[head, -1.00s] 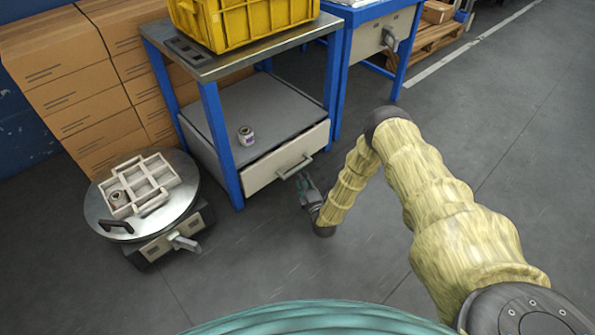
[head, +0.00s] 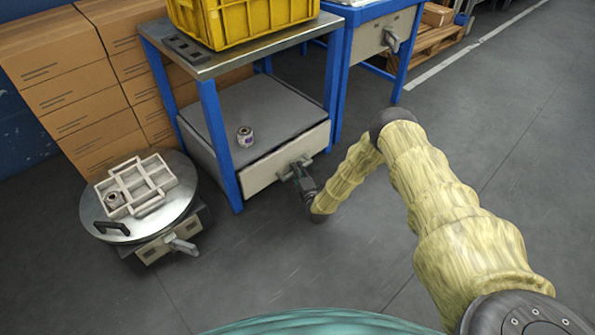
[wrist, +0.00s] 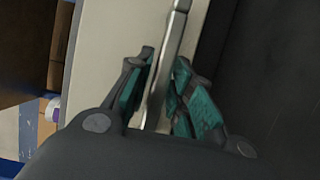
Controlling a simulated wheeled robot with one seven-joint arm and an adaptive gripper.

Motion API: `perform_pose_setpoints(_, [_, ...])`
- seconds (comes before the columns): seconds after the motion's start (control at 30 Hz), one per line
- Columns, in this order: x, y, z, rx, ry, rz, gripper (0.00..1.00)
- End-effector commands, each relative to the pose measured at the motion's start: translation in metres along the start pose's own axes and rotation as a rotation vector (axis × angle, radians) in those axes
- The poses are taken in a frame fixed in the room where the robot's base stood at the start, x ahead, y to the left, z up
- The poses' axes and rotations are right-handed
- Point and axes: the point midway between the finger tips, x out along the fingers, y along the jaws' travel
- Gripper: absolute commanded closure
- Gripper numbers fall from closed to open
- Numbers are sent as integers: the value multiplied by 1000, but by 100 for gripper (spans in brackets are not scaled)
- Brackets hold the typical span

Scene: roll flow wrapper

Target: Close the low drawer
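The low drawer (head: 262,171) has a beige front with a bar handle and sits under the shelf of the blue-legged table. A dark gap shows behind the top edge of its front, so it looks slightly open. My gripper (head: 300,172) is at the drawer's handle, reaching in from the front right. In the wrist view, the handle bar (wrist: 177,25) runs between the teal-padded fingers of my gripper (wrist: 163,75). The fingers stand on either side of the bar, with a narrow space showing on the left. The fingertips are small and partly hidden in the head view.
A small roll (head: 245,137) stands on the grey shelf above the drawer. A yellow crate (head: 245,20) is on the tabletop. A round metal stand (head: 110,226) with a divided tray (head: 160,178) is at the left. Stacked cartons (head: 60,80) are behind.

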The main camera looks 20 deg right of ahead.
Motion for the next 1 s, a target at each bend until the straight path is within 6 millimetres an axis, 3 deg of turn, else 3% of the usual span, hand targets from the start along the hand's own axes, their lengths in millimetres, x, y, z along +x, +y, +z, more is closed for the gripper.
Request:
perform_pose_setpoints(0.1, [0,0,0,0,0,0,100])
perform_pose_setpoints(0.47, [2,-1,-2,-1,1,-4,100])
perform_pose_setpoints(1.0, [21,-3,-10,-1,1,-6,100])
